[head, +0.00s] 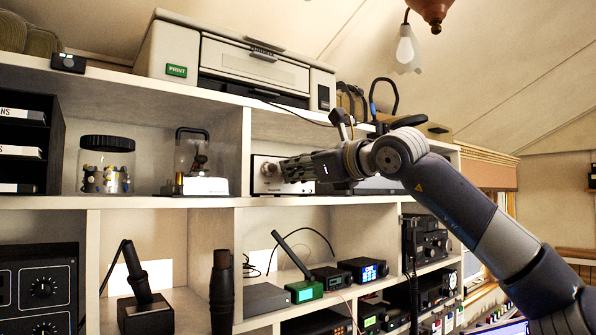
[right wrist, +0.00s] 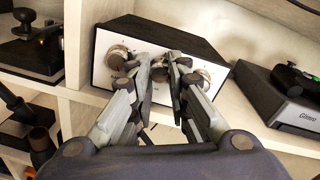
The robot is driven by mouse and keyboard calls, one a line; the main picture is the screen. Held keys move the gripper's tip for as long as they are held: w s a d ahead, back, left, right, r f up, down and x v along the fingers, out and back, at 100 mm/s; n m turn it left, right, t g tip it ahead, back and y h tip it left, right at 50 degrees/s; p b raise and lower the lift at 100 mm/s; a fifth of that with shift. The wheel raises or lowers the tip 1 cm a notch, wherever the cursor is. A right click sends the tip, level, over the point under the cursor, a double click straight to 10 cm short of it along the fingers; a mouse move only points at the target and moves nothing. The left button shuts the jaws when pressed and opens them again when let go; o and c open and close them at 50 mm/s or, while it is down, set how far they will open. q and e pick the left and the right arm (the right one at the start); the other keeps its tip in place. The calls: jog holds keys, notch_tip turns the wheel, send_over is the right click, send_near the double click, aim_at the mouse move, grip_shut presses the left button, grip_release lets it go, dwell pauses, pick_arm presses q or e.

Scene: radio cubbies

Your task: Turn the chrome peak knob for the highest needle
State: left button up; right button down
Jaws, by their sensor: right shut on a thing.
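A box with a white front panel (head: 259,181) and dark casing sits on the middle shelf; it also shows in the right wrist view (right wrist: 104,77). A chrome knob (right wrist: 118,55) is on the panel's left and another round knob (right wrist: 203,76) on its right. My right gripper (right wrist: 166,72) reaches the panel between them, its fingers shut on a chrome knob (right wrist: 158,70) that they mostly hide. In the head view the right gripper (head: 285,170) comes in from the right. My left gripper is out of view. I cannot make out a needle.
A flat grey device with a black top (right wrist: 283,105) stands right of the box. A key under a clear cover on a white base (head: 205,186) and a jar (head: 105,165) stand to the left. A printer (head: 235,62) is above. Shelf walls and boards closely frame the box.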

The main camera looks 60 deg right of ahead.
jog(key=shift+s+r, duration=0.1)
jog(key=shift+r, duration=0.1)
jog(key=c, duration=1.8)
grip_release()
jog(key=shift+f, duration=0.1)
jog(key=v, duration=1.2)
